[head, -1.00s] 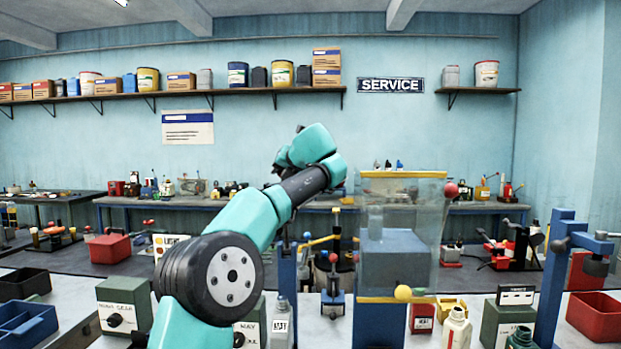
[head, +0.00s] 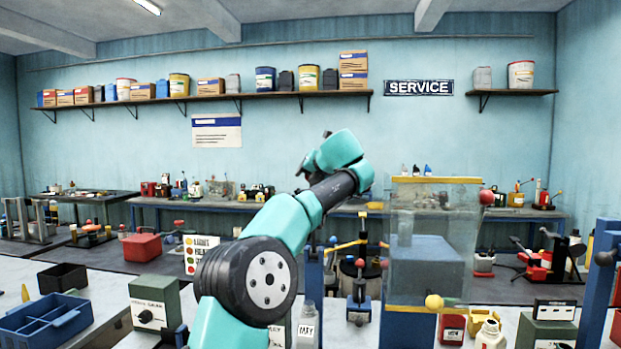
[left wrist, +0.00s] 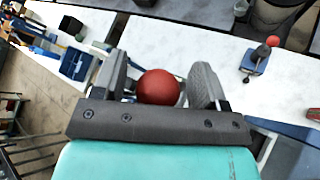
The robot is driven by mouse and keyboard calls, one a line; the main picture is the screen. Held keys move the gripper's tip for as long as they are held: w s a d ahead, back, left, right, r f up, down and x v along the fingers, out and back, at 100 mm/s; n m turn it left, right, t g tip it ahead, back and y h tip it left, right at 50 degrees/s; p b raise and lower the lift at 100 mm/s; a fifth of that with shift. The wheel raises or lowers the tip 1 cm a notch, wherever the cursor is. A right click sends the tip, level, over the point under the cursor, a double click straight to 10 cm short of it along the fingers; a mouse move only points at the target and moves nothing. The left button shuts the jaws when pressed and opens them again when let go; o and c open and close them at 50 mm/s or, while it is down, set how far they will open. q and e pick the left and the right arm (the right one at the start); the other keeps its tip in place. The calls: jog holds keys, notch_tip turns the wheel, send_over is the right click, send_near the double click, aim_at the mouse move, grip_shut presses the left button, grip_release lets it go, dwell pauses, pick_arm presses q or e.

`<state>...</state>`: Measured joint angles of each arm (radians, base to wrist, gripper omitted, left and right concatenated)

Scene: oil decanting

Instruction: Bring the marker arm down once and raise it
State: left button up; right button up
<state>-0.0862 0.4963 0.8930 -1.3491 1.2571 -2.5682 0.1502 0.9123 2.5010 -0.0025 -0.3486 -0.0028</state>
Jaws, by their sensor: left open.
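A red ball (left wrist: 158,87) sits between the two spread fingers of my left gripper (left wrist: 172,85) in the left wrist view. Whether the fingers touch it, and what it is fixed to, I cannot tell. In the head view my left gripper (head: 312,152) is raised behind its teal wrist, its fingers mostly hidden. No ball shows clearly between them there. A blue post (head: 313,270) stands behind my left arm. I cannot tell for certain which part is the marker arm. My right gripper is in neither view.
A clear tank with yellow edges (head: 435,230) stands right of my left arm. A small blue stand with a red knob (head: 360,290) stands before it. A green box (head: 155,302) and a blue tray (head: 40,315) are at left. A blue post (head: 600,285) is at right.

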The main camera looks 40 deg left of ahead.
pick_arm(q)
jog(key=v, duration=1.7)
jog(key=shift+d+r, duration=0.1)
jog(key=shift+d, duration=0.05)
